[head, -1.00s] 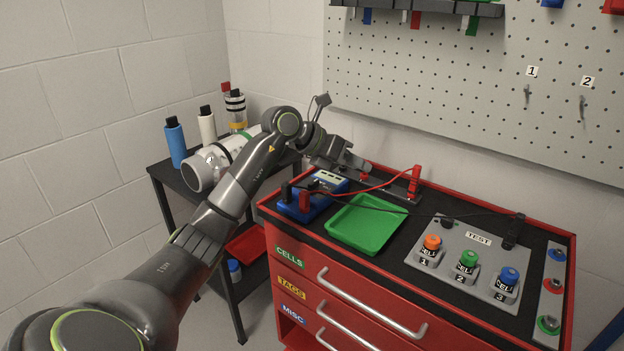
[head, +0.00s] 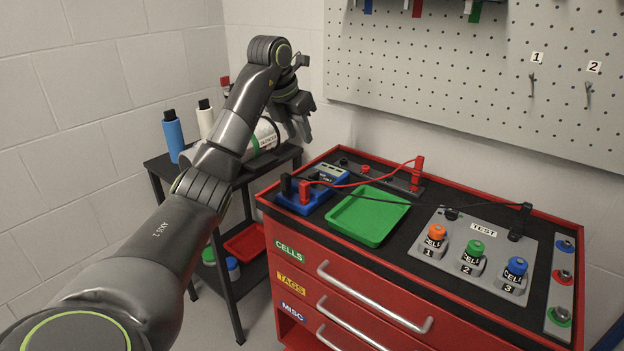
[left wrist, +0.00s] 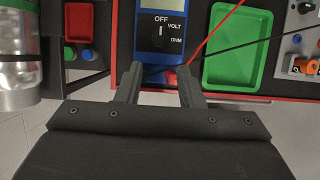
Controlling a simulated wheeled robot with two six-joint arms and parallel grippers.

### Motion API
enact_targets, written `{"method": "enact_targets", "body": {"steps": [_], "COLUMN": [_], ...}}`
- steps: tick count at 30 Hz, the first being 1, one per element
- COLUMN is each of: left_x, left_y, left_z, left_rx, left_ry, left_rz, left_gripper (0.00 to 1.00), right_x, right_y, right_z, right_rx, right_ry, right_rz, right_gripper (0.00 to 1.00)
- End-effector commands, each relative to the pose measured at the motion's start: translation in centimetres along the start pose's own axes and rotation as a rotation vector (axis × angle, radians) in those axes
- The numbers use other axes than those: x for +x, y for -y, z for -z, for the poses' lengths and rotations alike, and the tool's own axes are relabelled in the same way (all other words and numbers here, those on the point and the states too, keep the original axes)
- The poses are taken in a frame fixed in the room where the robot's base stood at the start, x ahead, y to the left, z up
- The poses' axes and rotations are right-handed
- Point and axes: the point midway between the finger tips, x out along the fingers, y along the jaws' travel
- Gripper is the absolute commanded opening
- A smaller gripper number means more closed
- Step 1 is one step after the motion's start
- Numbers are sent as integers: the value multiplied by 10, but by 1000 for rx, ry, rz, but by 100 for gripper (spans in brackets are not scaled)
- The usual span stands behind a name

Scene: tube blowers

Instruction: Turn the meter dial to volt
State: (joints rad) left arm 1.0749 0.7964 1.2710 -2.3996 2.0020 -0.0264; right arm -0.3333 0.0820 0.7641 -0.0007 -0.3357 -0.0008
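The blue meter (head: 325,189) lies on the chest top at its left end, with a red and a black plug at its front. In the left wrist view the meter (left wrist: 146,62) shows its dark dial (left wrist: 160,41) below the OFF label, with VOLT and OHM to the right. The dial's white mark looks upright, toward OFF. My left gripper (head: 299,136) is raised behind and left of the meter in the head view, fingers pointing down. In the left wrist view the gripper (left wrist: 159,87) is open and empty, its fingers apart. My right gripper is not in view.
A green tray (head: 369,216) lies right of the meter. Red and black leads cross above the tray. A grey TEST board (head: 462,235) holds three cells.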

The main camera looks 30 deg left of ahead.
Motion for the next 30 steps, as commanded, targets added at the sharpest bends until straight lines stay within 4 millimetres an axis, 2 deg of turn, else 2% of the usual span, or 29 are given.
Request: {"method": "enact_targets", "body": {"steps": [1, 15, 21, 30], "left_x": [19, 112, 134, 140], "left_y": [1, 1, 0, 0], "left_z": [3, 2, 1, 2], "left_rx": [-1, -1, 0, 0], "left_ry": [-8, -6, -4, -3], "left_rz": [4, 2, 2, 1], "left_gripper": [35, 35, 35, 35], "right_x": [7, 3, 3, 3], "right_y": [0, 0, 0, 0], "right_z": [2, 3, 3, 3], "right_rx": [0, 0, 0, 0], "right_ry": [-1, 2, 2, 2], "right_rz": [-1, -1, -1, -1], "right_gripper": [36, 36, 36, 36]}}
